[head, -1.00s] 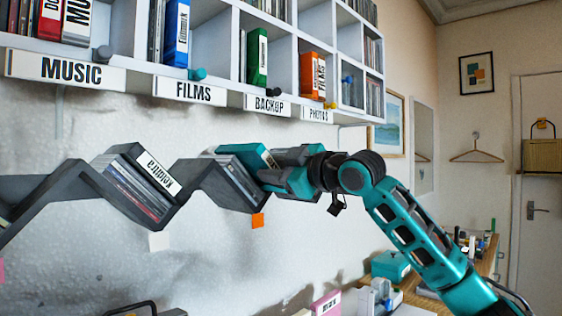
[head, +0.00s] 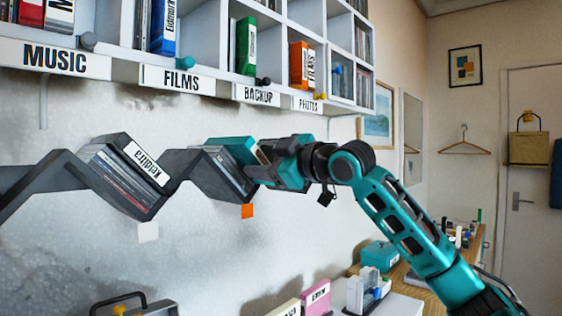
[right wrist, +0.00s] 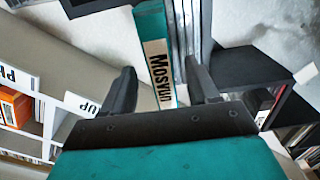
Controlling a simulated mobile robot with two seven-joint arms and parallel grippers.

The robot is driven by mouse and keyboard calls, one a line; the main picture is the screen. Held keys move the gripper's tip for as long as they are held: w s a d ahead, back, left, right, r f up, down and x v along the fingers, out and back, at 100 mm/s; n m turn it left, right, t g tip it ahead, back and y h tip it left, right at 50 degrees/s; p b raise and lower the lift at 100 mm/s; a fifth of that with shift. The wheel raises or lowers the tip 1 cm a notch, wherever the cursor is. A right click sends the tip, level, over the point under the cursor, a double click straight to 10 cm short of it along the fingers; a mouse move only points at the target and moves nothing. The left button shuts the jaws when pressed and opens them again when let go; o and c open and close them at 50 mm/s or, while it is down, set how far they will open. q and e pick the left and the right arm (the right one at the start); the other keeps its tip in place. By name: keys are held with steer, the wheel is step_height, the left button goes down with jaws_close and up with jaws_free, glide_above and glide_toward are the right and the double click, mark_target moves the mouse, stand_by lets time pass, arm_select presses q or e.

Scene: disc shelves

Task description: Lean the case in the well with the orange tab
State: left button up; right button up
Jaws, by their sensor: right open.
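A teal case labelled "Mosvun" (head: 230,147) leans in the zigzag shelf's well (head: 232,191), the one with the orange tab (head: 247,211) below it. It rests beside several grey disc cases (head: 228,168). My right gripper (head: 262,158) is at the upper right of this well. In the right wrist view its jaws (right wrist: 163,76) are open, with the teal case's spine (right wrist: 157,60) between the fingers and a gap on the right side. The grey cases (right wrist: 188,30) stand just right of the spine. The case's lower end is hidden in the head view. My left gripper is not in view.
A well to the left, with a white tab (head: 148,232), holds several cases and a "Keloitra" one (head: 146,160). The labelled cubby shelf (head: 215,75) hangs above. A desk (head: 420,280) with boxes stands at lower right.

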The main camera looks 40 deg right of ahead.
steer(key=s+d+b, duration=0.1)
steer(key=s+b, duration=0.6)
steer(key=s, duration=0.5)
steer(key=shift+s+b, duration=0.25)
steer(key=shift+b, duration=0.05)
